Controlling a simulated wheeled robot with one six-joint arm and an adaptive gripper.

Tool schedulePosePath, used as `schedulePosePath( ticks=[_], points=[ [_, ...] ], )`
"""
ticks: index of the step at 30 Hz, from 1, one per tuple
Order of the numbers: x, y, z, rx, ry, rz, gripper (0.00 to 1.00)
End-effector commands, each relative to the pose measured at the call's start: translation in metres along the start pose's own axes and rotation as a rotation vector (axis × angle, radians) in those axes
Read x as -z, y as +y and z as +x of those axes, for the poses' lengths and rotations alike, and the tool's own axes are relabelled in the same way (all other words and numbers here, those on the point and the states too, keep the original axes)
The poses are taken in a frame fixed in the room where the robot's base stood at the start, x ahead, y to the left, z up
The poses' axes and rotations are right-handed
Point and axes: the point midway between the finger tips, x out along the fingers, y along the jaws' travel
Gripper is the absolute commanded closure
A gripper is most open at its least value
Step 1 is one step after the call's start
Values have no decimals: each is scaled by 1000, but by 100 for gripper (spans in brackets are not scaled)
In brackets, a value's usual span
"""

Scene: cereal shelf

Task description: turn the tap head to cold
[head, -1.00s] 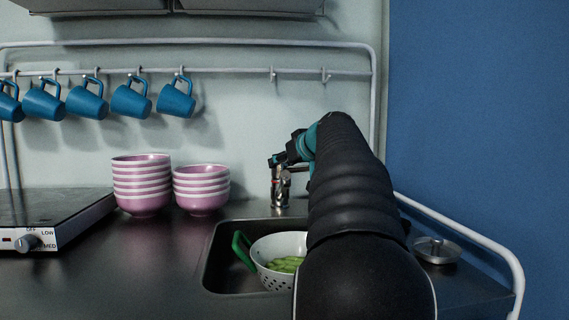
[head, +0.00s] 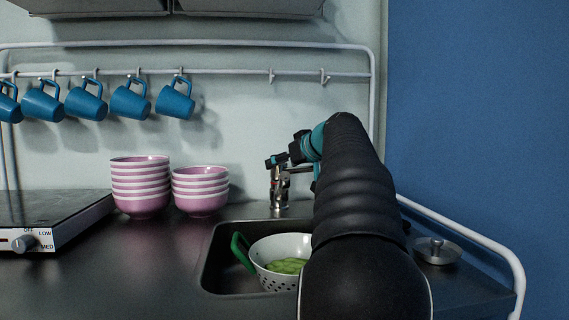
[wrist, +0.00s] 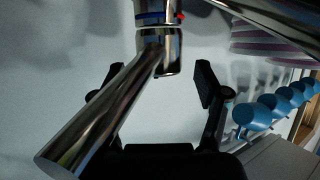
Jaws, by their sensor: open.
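The chrome tap (head: 279,190) stands behind the sink. Its upper part is partly hidden by my gripper (head: 276,161), which is at the height of the tap's top in the head view. In the wrist view the tap's thick spout (wrist: 95,118) runs from upper middle to lower left. The tap body (wrist: 160,50) carries a blue band and a small red mark at the top edge. The fingers of my gripper (wrist: 153,86) are apart, one on each side of the tap in the picture. I cannot tell whether either finger touches it.
A white colander (head: 283,247) with green contents sits in the sink (head: 222,250). Two stacks of pink bowls (head: 141,187) stand left of the tap. Blue mugs (head: 131,100) hang from the rail. A metal lid-like piece (head: 437,250) lies right of the sink.

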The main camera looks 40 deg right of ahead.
Motion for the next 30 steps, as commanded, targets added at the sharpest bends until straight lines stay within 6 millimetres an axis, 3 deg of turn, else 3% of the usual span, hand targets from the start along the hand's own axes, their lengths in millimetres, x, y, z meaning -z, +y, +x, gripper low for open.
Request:
schedulePosePath(
  ticks=[5,18,24,30],
  points=[
    [0,1,-21,-4,1,-1,26],
    [0,1,-101,-3,1,0,26],
    [0,0,-117,-1,1,-1,26],
    [0,0,-119,-1,0,-1,26]
  ],
)
